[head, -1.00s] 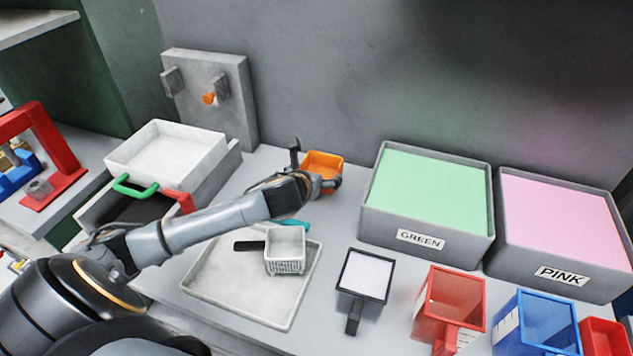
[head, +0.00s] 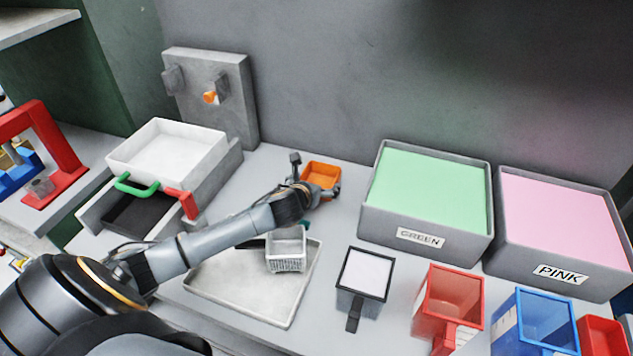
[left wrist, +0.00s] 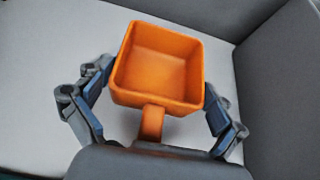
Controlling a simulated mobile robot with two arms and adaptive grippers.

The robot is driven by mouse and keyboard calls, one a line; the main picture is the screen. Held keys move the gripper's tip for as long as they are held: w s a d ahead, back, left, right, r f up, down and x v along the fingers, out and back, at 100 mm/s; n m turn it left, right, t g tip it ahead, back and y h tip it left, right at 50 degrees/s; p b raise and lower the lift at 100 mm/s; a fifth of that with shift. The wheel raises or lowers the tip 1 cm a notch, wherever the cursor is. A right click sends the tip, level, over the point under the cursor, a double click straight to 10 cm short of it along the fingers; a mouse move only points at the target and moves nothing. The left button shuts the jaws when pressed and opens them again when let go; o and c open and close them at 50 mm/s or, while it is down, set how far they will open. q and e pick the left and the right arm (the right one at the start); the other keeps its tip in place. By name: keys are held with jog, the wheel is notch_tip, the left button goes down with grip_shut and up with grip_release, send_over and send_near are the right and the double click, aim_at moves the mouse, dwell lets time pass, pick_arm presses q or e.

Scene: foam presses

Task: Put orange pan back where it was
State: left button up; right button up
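The orange pan (head: 321,174) is at the back of the grey table, left of the green bin. In the left wrist view the pan (left wrist: 158,62) is a square open-topped empty pan, its short handle (left wrist: 152,124) pointing toward my palm. My left gripper (head: 316,180) is at the pan, one finger to each side. In the left wrist view the fingers (left wrist: 155,110) are spread wide, with gaps to the handle. Whether the pan rests fully on the table is hard to tell. My right gripper is not in view.
A grey wall plate (head: 237,125) has two blocks and an orange piece (head: 210,97). The green bin (head: 425,240) and pink bin (head: 560,277) stand right. A grey tray (head: 235,300) with a white basket (head: 287,250) lies in front. A white-topped press (head: 170,150) is left.

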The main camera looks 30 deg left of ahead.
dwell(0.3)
pick_arm(q)
jog(key=shift+r, duration=0.2)
jog(key=v, duration=1.2)
jog(key=shift+f, duration=0.1)
